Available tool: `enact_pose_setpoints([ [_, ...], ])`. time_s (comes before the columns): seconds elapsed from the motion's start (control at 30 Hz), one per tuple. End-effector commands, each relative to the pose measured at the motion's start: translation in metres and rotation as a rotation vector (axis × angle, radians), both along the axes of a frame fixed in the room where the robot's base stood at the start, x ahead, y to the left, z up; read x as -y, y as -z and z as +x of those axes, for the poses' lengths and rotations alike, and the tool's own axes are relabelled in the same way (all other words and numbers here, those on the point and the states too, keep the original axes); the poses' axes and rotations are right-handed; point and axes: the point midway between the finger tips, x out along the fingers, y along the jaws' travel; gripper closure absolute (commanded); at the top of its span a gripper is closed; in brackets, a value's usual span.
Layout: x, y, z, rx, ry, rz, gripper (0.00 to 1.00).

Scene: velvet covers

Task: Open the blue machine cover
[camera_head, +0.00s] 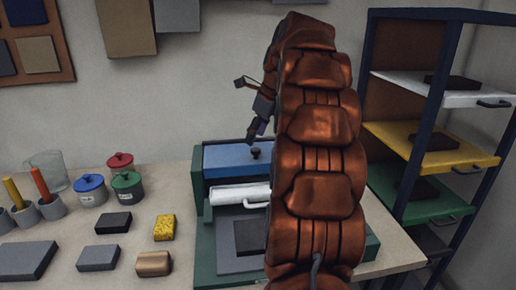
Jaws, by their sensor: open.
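The blue machine cover (224,160) lies closed across the back of a green machine (203,240) on the table. A small dark knob (255,153) stands on top of the cover. My gripper (252,108) is open and seems empty, above the knob and apart from it. My copper-coloured arm hides the right part of the cover and of the machine.
A white part (240,194) with a handle lies in front of the cover. Lidded jars (90,190), cups and several blocks (98,257) stand to the left. A shelf rack with white, yellow (430,147) and green trays is at right.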

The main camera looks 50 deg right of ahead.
Motion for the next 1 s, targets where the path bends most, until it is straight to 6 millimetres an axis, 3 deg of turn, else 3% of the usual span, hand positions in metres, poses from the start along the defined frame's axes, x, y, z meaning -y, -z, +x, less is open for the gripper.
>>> enact_pose_setpoints([
  [0.1,0.025,-0.005,-0.003,0.015,0.115,0.022,0.44],
  [0.23,0.035,-0.005,-0.004,0.019,0.168,0.038,0.44],
  [0.43,0.034,0.006,0.001,0.019,0.173,0.041,0.44],
  [0.8,0.031,0.048,0.017,0.016,0.171,0.042,0.44],
  [1.0,0.031,0.062,0.024,0.02,0.169,0.039,0.44],
])
